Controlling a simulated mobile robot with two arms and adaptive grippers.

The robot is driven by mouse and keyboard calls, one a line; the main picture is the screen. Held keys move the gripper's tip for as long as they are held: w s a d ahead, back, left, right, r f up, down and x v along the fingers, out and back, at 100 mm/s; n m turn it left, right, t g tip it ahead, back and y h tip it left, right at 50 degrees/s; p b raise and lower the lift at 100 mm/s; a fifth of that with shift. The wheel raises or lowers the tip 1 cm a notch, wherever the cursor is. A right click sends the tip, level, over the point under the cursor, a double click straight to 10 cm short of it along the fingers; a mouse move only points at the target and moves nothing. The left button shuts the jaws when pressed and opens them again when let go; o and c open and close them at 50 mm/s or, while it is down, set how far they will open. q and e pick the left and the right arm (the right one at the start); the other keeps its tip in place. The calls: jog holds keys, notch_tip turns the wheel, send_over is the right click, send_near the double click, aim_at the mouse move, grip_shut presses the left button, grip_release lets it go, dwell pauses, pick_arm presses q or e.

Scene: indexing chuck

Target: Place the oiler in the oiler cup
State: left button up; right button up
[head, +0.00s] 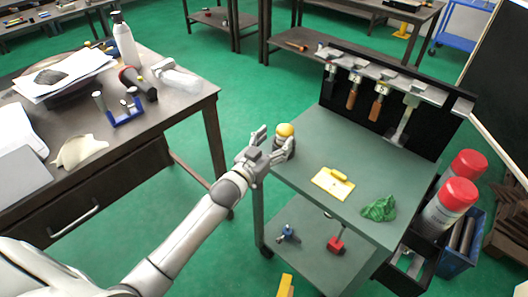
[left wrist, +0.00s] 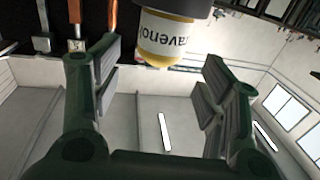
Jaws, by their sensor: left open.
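The oiler (head: 285,131), with a yellow rounded top, is at the left back corner of the grey-green cart top. In the left wrist view, which is upside down, the oiler (left wrist: 165,42) shows a white label with dark letters. Its lower end is inside a dark grey cup (left wrist: 185,6), which looks like the oiler cup; how deep it sits cannot be told. My left gripper (head: 268,146) is open beside the oiler. Its fingers (left wrist: 158,88) are spread to either side of the oiler in the wrist view, with clear gaps. My right gripper is out of view.
The cart top (head: 315,145) also holds a yellow plate with a yellow piece (head: 333,183) and a green cloth (head: 379,208). A tool rack (head: 390,100) stands at its back. Red-capped cans (head: 450,205) stand to the right. A cluttered workbench (head: 175,105) is at the left.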

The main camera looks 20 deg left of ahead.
pick_arm(q)
jog(key=s+a, duration=0.1)
jog(key=s, duration=0.5)
jog(key=s+a+f+g+y, duration=0.1)
jog(key=s+f+g, duration=0.3)
jog(key=f, duration=0.8)
jog(key=s+a+f+g+y, duration=0.1)
jog(key=s+f, duration=0.4)
jog(key=f, duration=0.7)
jog(key=s+a+f+g+y, duration=0.1)
jog(key=s+f+g, duration=0.3)
jog(key=f, duration=0.8)
jog(key=s+f+g, duration=0.2)
jog(key=s+f, duration=0.4)
jog(key=s, duration=0.6)
jog(key=s+d+f+g, duration=0.1)
jog(key=s+f+g, duration=0.2)
jog(key=s+f, duration=0.3)
jog(key=s+f+g, duration=0.2)
jog(key=s+f, duration=0.4)
jog(key=s, duration=1.1)
jog(key=shift+s+d+f+g, duration=0.2)
jog(key=shift+s+d+g, duration=0.05)
jog(key=shift+s+g, duration=0.05)
jog(key=shift+c, duration=0.3)
